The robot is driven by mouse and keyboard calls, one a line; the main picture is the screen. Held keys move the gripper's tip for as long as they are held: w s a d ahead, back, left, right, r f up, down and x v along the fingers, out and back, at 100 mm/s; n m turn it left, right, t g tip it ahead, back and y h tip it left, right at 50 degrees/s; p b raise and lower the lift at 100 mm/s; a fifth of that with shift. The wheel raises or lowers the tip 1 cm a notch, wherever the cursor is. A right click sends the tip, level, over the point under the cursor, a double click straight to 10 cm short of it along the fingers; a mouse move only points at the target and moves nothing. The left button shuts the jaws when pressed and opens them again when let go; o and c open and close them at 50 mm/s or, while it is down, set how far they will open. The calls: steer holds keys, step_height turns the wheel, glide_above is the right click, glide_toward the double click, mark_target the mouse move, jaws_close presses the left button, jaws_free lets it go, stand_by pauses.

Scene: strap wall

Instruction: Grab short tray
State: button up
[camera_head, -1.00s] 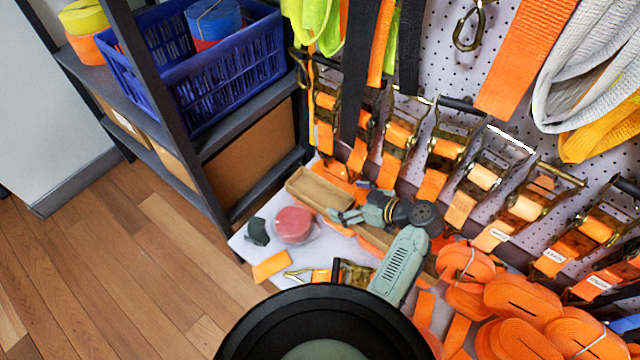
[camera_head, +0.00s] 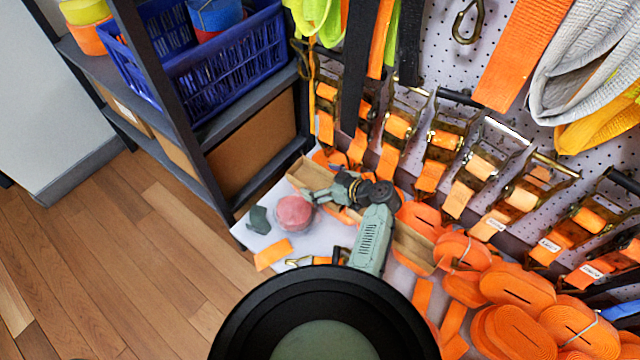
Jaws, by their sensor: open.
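A light brown tray (camera_head: 308,174) lies on the white tabletop, angled from upper left to lower right. Its upper-left end shows clear. My arm and gripper cover its middle, and a brown part shows again to the right of my arm. I cannot tell whether that is the same tray. My gripper (camera_head: 313,198), grey-green with black parts, is open at the near side of the tray's left end. It overlaps the tray in the picture. I cannot tell whether it touches it.
A red round object (camera_head: 294,212) and a dark green piece (camera_head: 259,220) sit left of my gripper. Rolled orange straps (camera_head: 515,290) crowd the right. Ratchet straps (camera_head: 445,145) hang on the pegboard behind. A shelf with a blue crate (camera_head: 225,75) stands left.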

steer(key=shift+c, duration=0.6)
steer(key=c, duration=1.1)
